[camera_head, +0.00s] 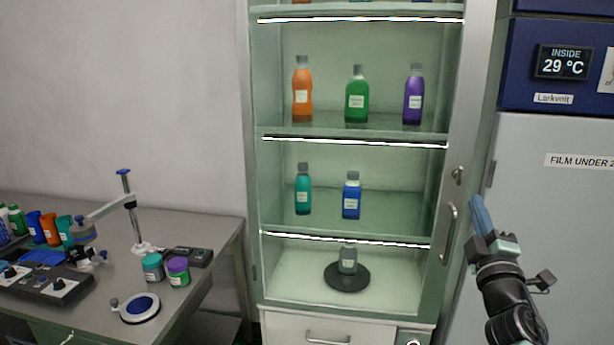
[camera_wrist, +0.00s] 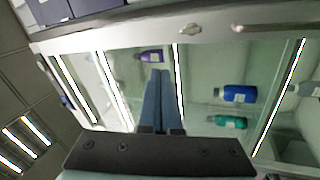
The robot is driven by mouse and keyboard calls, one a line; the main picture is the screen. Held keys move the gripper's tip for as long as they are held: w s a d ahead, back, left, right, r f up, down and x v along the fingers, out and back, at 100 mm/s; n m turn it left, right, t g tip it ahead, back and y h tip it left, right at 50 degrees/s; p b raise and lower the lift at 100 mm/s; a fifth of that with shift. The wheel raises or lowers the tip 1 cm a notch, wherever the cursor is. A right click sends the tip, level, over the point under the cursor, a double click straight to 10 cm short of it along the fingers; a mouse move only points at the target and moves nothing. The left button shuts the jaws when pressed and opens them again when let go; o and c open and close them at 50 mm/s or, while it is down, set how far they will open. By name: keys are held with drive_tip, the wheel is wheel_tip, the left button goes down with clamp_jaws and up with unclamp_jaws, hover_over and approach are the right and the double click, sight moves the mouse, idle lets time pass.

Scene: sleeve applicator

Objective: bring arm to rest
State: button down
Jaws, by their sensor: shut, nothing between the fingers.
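My gripper (camera_head: 478,207) is at the right in the head view, raised beside the right edge of the glass cabinet, in front of the pale fridge-like unit. Its blue fingers are together and point up, with nothing between them. In the wrist view the shut fingers (camera_wrist: 162,84) reach toward the cabinet, which appears tilted there. The gripper looks apart from the cabinet handle (camera_head: 448,233), though the exact distance cannot be told.
The cabinet (camera_head: 350,316) holds several bottles and a grey bottle on a black disc (camera_head: 347,285). A white-fronted unit (camera_head: 550,230) stands right. The bench (camera_head: 100,310) at left carries jars, a clamp stand (camera_head: 134,213) and a control box (camera_head: 50,295).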

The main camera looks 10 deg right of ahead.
drive_tip(key=s+a+r+m+t+h, duration=0.15)
drive_tip(key=a+r+m, duration=0.25)
drive_tip(key=a+r, duration=0.6)
drive_tip(key=s+a+r+m+t, duration=0.15)
drive_tip(key=a+r+m, duration=0.25)
drive_tip(key=a+r, duration=0.65)
drive_tip(key=s+a+r+t+y, duration=0.1)
drive_tip(key=s+a+r+y, duration=0.1)
drive_tip(key=s+a, duration=0.4)
drive_tip(key=s+a+r+m+t+y, duration=0.1)
drive_tip(key=s+a+y, duration=0.4)
drive_tip(key=a, duration=0.5)
drive_tip(key=s+a+r+m+t+y, duration=0.1)
drive_tip(key=s+a+r+t+y, duration=0.1)
drive_tip(key=s+a, duration=0.5)
wheel_tip(320, 180, up, 2)
drive_tip(key=shift+s+a+r+y, duration=0.15)
drive_tip(key=shift+s+a+y, duration=0.05)
drive_tip(key=shift+a+y, duration=0.5)
drive_tip(key=shift+d, duration=0.1)
